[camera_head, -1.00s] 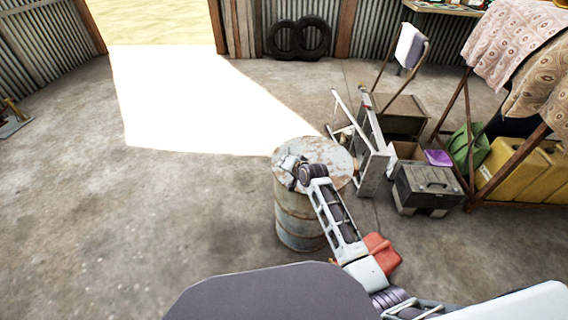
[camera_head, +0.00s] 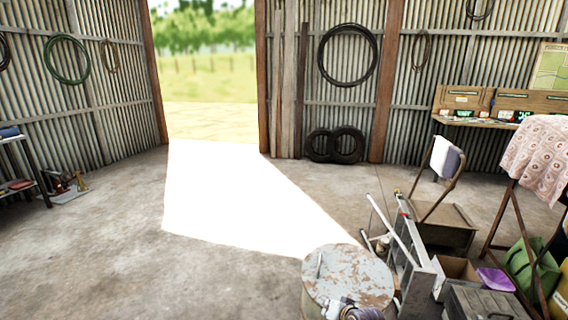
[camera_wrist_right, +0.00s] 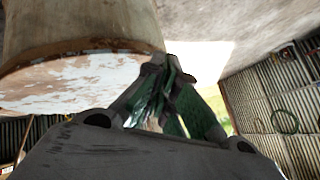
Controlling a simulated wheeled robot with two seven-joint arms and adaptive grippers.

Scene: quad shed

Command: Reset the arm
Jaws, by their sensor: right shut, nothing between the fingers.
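A thin pale mark or small object (camera_head: 319,264) is on the left part of the drum top; I cannot tell which. Most of my right arm is below the head view. My left gripper is not in view.
A folded metal stepladder (camera_head: 410,262) stands close right of the drum. Beyond it are a chair (camera_head: 442,165), an open box (camera_head: 455,272), and a dark toolbox (camera_head: 487,305). Concrete floor (camera_head: 220,280) left of the drum is clear. Two tyres (camera_head: 335,146) lean on the back wall.

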